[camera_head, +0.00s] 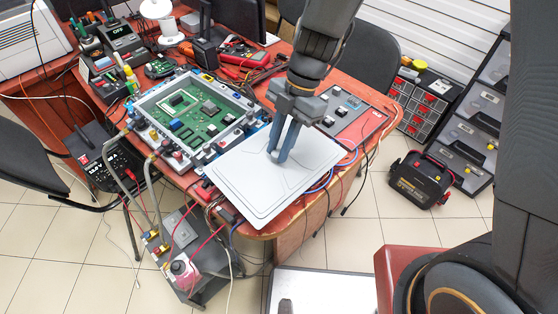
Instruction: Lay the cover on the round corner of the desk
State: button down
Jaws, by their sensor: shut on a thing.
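The cover is a flat, light grey-white panel with rounded corners (250,190). It is over the near part of the red-brown desk (325,198), and its near edge reaches close to the desk's rounded front corner. My gripper (278,156) comes down from above and is shut on the cover near its middle, its blue-grey fingers close together. The gripped part is mostly hidden by the fingers. I cannot tell whether the cover rests flat on the desk or is just above it.
A framed green circuit board (196,112) is at the cover's upper left. Cables and hoses hang along the desk's front edge. A black-red case (423,180) stands on the tiled floor at right.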

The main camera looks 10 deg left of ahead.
jog(key=shift+f+p, duration=0.4)
jog(key=shift+f, duration=2.35)
jog(key=shift+f, duration=0.1)
jog(key=c, duration=1.5)
grip_release()
jog(key=shift+c, duration=0.2)
